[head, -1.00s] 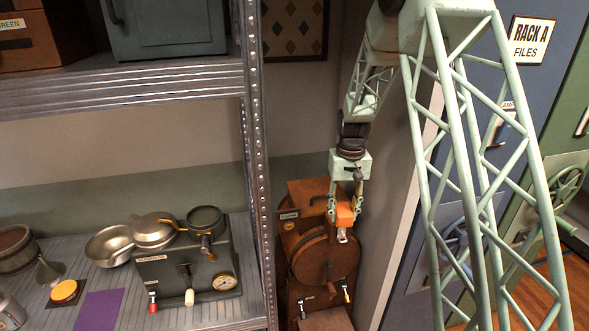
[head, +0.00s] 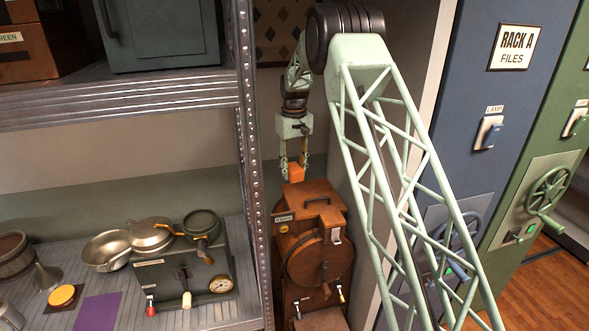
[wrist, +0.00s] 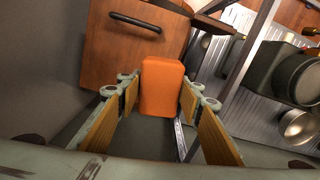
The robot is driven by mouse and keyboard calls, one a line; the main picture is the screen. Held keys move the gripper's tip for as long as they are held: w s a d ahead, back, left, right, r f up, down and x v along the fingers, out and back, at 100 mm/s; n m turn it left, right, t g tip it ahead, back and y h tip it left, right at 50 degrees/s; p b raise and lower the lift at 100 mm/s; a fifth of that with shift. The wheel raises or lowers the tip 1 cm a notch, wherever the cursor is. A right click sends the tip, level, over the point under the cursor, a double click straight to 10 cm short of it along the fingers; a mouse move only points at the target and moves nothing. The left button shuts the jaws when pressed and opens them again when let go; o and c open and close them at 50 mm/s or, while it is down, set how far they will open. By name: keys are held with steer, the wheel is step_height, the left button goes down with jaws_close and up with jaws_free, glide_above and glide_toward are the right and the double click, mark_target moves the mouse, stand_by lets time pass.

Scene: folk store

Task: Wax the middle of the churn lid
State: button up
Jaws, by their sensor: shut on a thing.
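The wooden churn (head: 316,262) stands on the floor side of the shelf post, with a round drum front. Its flat brown lid (head: 300,208) has a dark handle (head: 317,201); the lid also shows in the wrist view (wrist: 125,58). My gripper (head: 293,163) is shut on an orange block (head: 296,173), likely the wax. In the wrist view, the block (wrist: 163,90) sits between the finger pads and overlaps the lid's near edge. In the head view it is at the lid's back left. I cannot tell whether block and lid touch.
A metal shelf post (head: 256,190) stands close left of the churn. The shelf holds a separator (head: 187,273), pans, a funnel (head: 46,277), a yellow-orange disc (head: 63,296) and a purple mat (head: 97,312). Blue and green file racks (head: 440,90) stand right.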

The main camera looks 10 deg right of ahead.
steer(key=shift+w+d+f+n+p, duration=0.15)
steer(key=shift+w+f+n+p, duration=0.25)
steer(key=shift+w+f+p, duration=0.5)
steer(key=shift+w+b, duration=0.2)
steer(key=shift+b, duration=0.1)
steer(key=shift+f, duration=0.1)
